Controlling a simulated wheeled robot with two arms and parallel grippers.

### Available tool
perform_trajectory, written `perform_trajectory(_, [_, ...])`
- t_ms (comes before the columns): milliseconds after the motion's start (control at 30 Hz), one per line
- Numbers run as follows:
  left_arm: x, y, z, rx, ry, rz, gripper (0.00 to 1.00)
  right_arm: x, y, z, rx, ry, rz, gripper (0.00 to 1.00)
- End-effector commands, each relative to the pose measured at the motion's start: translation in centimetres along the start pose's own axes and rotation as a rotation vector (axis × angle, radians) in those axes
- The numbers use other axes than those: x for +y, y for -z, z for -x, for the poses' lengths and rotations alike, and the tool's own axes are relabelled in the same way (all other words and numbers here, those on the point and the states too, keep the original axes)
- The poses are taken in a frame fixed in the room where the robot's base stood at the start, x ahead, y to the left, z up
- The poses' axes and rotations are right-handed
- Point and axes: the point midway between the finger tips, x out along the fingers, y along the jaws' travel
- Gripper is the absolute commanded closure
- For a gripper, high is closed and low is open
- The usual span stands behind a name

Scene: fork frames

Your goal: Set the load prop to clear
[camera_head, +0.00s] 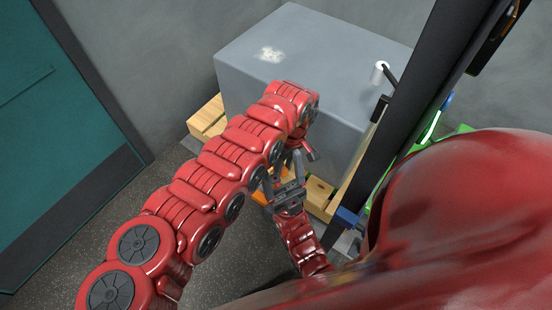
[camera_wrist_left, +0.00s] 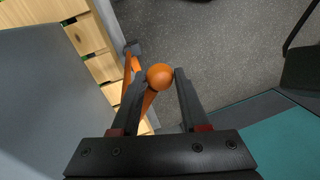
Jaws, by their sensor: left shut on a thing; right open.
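The load prop appears to be the orange lever with a round orange knob (camera_wrist_left: 160,77) in the left wrist view. Its stem runs beside the pallet edge, near a dark bracket. My left gripper (camera_wrist_left: 159,84) has its two dark fingers on either side of the knob and is shut on it. In the head view my red left arm hides most of this gripper, and only a little orange (camera_head: 258,197) shows beside the arm. My right gripper (camera_head: 283,172) comes up from below, open and empty, close to the left arm and the pallet.
A large grey box (camera_head: 310,55) stands on a wooden pallet (camera_head: 207,117). A white cylinder (camera_head: 379,73) is on the box's right side. A dark mast (camera_head: 420,100) rises at right. A teal door (camera_head: 55,120) is at left, with open floor (camera_head: 130,205) before it.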

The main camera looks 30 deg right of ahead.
Motion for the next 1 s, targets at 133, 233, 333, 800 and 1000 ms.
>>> perform_trajectory(133, [0.2,0.0,0.1,0.002,-0.007,0.003,1.00,0.0,0.0,0.0,0.000,0.000,0.000,0.28])
perform_trajectory(233, [0.2,-0.1,0.1,0.002,-0.008,0.002,1.00,0.0,0.0,0.0,0.000,0.000,0.000,0.28])
perform_trajectory(333, [0.2,-0.1,0.1,0.001,-0.008,0.002,1.00,0.0,0.0,0.0,0.000,0.000,0.000,0.28])
perform_trajectory(800, [0.1,-0.1,0.1,-0.001,-0.003,0.000,0.27,0.0,0.0,0.0,0.000,0.000,0.000,0.28])
perform_trajectory(1000, [0.2,-0.1,1.9,0.001,-0.005,0.000,0.27,0.0,0.0,-0.1,0.000,0.000,0.000,0.28])
